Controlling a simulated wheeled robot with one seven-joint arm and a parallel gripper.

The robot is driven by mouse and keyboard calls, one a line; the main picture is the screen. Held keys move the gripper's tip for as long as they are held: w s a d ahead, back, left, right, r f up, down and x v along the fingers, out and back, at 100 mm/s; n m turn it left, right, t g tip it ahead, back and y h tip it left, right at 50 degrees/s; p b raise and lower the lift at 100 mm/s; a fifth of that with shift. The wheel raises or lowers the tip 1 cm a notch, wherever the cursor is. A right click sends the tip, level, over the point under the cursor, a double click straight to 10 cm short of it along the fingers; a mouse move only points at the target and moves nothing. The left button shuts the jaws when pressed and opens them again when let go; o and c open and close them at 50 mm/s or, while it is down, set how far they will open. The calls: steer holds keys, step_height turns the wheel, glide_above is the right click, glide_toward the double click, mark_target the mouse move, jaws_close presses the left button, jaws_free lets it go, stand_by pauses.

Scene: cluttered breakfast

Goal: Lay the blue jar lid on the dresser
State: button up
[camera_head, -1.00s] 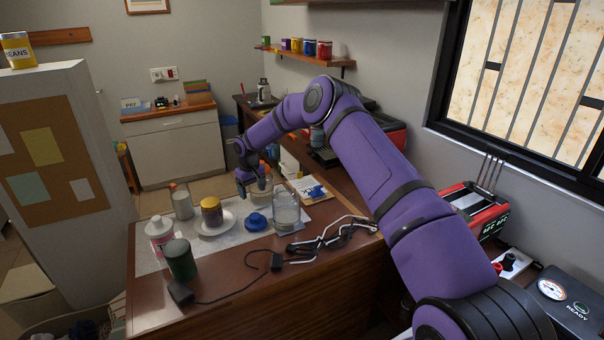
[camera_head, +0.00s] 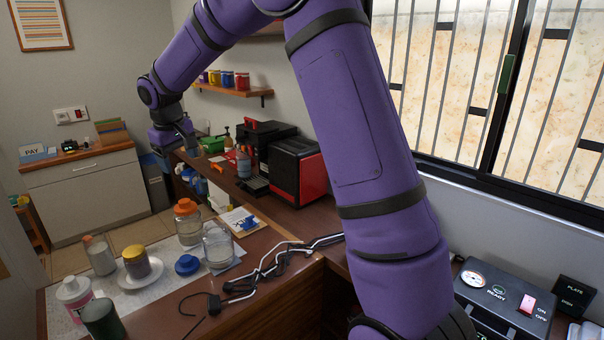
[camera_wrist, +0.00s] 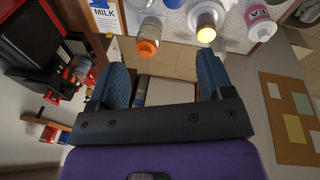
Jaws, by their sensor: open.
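The blue jar lid (camera_head: 187,264) lies on the light mat (camera_head: 150,293) on the brown table, between a white plate and a clear open jar. A blue edge at the top of the wrist view (camera_wrist: 173,3) appears to be the same lid. The dresser (camera_head: 88,202), pale with a wooden top, stands by the back wall at the left. My gripper (camera_wrist: 162,78) is open and empty, raised well above the table and apart from the lid. Its fingers are only partly seen in the head view.
Near the lid stand an orange-lidded jar (camera_head: 187,222), a clear jar (camera_head: 217,246), a yellow-topped jar (camera_head: 136,264) on a plate and several bottles.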

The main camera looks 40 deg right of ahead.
steer(key=s+d+r+t, duration=0.1)
steer(key=s+r, duration=0.3)
steer(key=s, duration=0.3)
steer(key=s+d+r+m, duration=0.1)
steer(key=s+r, duration=0.2)
steer(key=s, duration=0.4)
steer(key=s+r+t, duration=0.1)
steer(key=s+r, duration=0.3)
steer(key=s, duration=0.3)
steer(key=s+d+f+m, duration=0.1)
steer(key=s, duration=0.9)
steer(key=s+d+f+m+t+y, duration=0.1)
steer(key=s, duration=0.9)
steer(key=shift+s+f, duration=0.35)
steer(key=shift+s, duration=0.05)
